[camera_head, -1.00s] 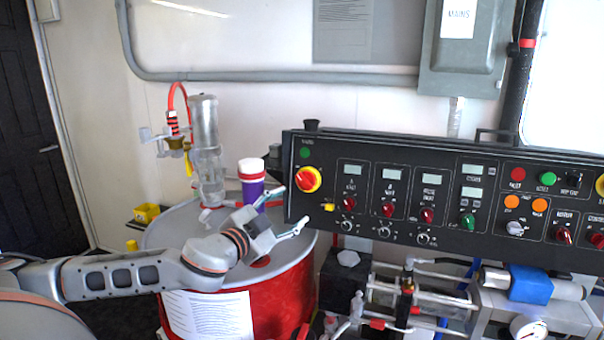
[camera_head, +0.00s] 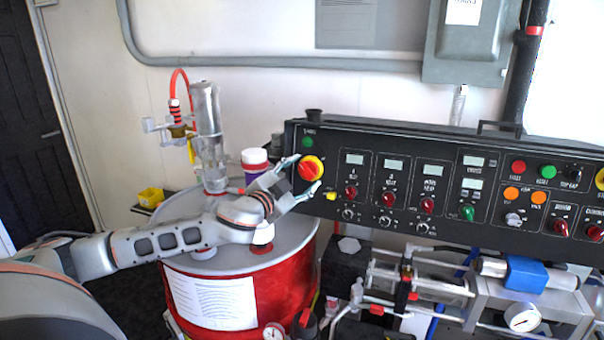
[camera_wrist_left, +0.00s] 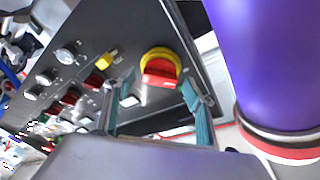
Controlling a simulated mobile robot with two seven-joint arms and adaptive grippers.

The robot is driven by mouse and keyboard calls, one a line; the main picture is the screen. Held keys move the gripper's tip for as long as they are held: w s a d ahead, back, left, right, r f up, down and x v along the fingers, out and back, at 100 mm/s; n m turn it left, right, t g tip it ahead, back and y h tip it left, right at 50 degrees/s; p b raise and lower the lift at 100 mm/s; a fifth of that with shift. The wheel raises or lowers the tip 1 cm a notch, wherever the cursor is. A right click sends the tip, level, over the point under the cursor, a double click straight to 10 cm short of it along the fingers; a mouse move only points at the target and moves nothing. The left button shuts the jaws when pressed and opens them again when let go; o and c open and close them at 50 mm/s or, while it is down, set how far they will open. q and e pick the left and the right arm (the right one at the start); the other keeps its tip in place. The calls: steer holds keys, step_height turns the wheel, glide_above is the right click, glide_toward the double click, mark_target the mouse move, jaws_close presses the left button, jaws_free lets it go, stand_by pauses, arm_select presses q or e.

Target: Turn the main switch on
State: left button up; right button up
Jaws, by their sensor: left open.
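The main switch (camera_head: 311,168) is a red rotary knob on a yellow ring at the left end of the black control panel. In the left wrist view the switch (camera_wrist_left: 160,68) lies ahead, between and beyond the fingertips. My left gripper (camera_head: 308,174) is open, with one finger at the upper left of the knob and the other below it. Its teal fingers (camera_wrist_left: 158,105) show apart in the left wrist view, with nothing between them. Whether they touch the knob is hard to tell. My right gripper is not in view.
A purple bottle (camera_head: 254,166) with a red and white cap stands on the red drum (camera_head: 285,285), close beside the gripper. It fills the right of the wrist view (camera_wrist_left: 262,65). A clear cylinder (camera_head: 208,130) stands behind. A small yellow knob (camera_head: 331,196) sits below the switch.

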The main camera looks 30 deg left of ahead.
arm_select(q)
steer(key=c, duration=1.1)
steer(key=shift+m, duration=0.4)
steer(key=m+g+h, duration=0.1)
steer(key=m, duration=0.3)
steer(key=shift+r, duration=0.15)
steer(key=m+g, duration=0.1)
steer(key=m, duration=0.3)
steer(key=shift+a+r+m, duration=0.1)
steer(key=shift+r+m, duration=0.05)
steer(key=shift+m, duration=0.15)
steer(key=m+g, duration=0.1)
steer(key=m, duration=0.3)
steer(key=shift+w+r, duration=0.1)
steer(key=shift+m+g, duration=0.5)
steer(key=shift+m, duration=1.6)
steer(key=shift+y, duration=0.4)
